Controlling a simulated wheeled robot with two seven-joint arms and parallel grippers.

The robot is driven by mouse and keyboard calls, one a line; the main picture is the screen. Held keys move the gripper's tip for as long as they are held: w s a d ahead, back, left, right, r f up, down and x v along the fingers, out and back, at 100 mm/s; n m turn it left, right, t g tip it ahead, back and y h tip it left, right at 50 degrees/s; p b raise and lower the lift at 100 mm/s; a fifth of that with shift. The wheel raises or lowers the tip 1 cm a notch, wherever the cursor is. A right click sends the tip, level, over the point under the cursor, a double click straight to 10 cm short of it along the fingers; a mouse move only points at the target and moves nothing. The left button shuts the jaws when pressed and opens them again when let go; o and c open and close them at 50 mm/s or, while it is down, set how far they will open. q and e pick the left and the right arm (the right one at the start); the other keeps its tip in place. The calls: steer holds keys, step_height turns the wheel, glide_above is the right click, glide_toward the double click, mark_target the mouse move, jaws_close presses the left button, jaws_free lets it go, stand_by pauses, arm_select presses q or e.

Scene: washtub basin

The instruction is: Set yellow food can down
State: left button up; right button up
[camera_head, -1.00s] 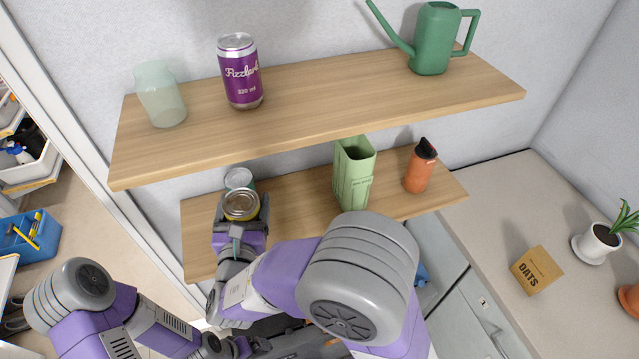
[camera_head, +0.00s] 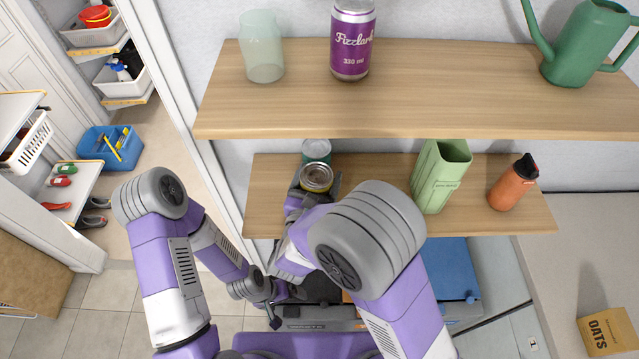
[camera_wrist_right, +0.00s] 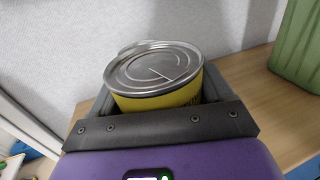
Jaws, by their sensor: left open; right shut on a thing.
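The yellow food can (camera_head: 316,179) has a silver lid and a yellow side, which shows clearly in the right wrist view (camera_wrist_right: 160,98). My right gripper (camera_head: 318,188) is shut on it, with a finger on either side. The can is upright at the left part of the lower wooden shelf (camera_head: 380,178). Whether its base touches the board is hidden by my gripper. Another can (camera_head: 316,150) with a teal side stands just behind it. My left gripper (camera_head: 274,312) is open, low down in front of the shelves, and looks empty.
A green bin (camera_head: 440,178) and an orange bottle (camera_head: 513,184) stand right of the can on the lower shelf, with bare board between.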

steer(key=shift+f, duration=0.8)
steer(key=shift+w+f, duration=0.15)
steer(key=shift+f, duration=0.35)
steer(key=shift+f, duration=0.15)
steer(key=o, duration=1.3)
steer(key=shift+o, duration=0.2)
